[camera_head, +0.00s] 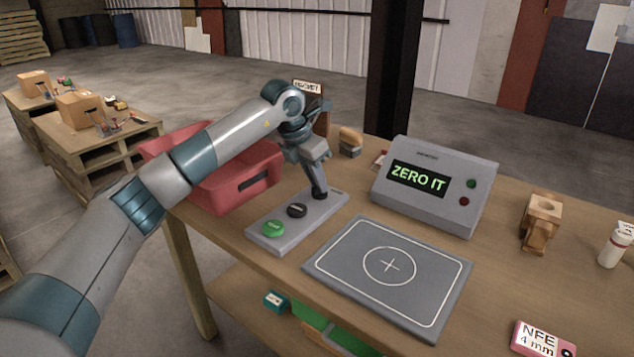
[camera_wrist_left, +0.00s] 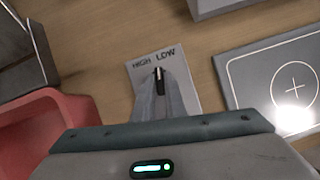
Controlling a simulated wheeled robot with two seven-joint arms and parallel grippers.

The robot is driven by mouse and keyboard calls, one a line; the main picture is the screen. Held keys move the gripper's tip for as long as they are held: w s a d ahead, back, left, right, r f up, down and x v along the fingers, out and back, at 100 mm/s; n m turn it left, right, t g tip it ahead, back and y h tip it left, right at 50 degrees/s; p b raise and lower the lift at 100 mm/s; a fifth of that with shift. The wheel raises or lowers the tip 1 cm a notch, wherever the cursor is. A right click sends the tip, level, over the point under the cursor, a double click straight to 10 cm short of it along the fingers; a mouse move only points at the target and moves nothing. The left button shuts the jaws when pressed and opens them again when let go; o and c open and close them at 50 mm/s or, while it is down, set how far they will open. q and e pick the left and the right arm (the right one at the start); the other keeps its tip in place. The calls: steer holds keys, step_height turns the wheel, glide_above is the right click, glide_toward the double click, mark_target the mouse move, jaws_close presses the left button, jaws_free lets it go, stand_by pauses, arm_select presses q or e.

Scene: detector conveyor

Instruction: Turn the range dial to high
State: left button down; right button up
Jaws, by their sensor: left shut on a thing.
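The grey control strip (camera_head: 262,238) lies on the table with a green button (camera_head: 273,229), a dark button (camera_head: 297,210) and the black range dial at its far end. My left gripper (camera_head: 319,188) points down over that end and is shut on the dial. In the left wrist view the dial (camera_wrist_left: 159,73) shows between the fingertips, beside the HIGH and LOW labels on the strip (camera_wrist_left: 135,84). The fingers cover part of the dial, and I cannot tell which label it points to. My right gripper is not in view.
A grey display box (camera_head: 446,208) reading "ZERO IT" stands behind the grey pad (camera_head: 335,235) with a cross. A red bin (camera_head: 215,195) is left of the strip.

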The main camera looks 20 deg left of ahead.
arm_select(q)
steer(key=shift+d+f+n+y+b, duration=0.1)
steer(key=shift+n+y+b, duration=0.2)
steer(key=shift+n, duration=0.7)
steer(key=n+y+b, duration=0.1)
steer(key=n, duration=0.1)
steer(key=n+y+b, duration=0.1)
steer(key=n, duration=0.2)
steer(key=n+y+b, duration=0.1)
steer(key=n, duration=0.1)
steer(key=shift+d+n+t, duration=0.25)
steer(key=shift+n+t, duration=0.05)
steer(key=shift+n, duration=0.6)
steer(key=shift+y, duration=0.3)
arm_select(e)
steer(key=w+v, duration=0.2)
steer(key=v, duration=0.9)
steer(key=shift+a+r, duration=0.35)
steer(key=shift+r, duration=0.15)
arm_select(q)
steer(key=shift+n, duration=0.3)
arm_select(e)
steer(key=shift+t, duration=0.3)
arm_select(q)
steer(key=c, duration=1.8)
jaws_free()
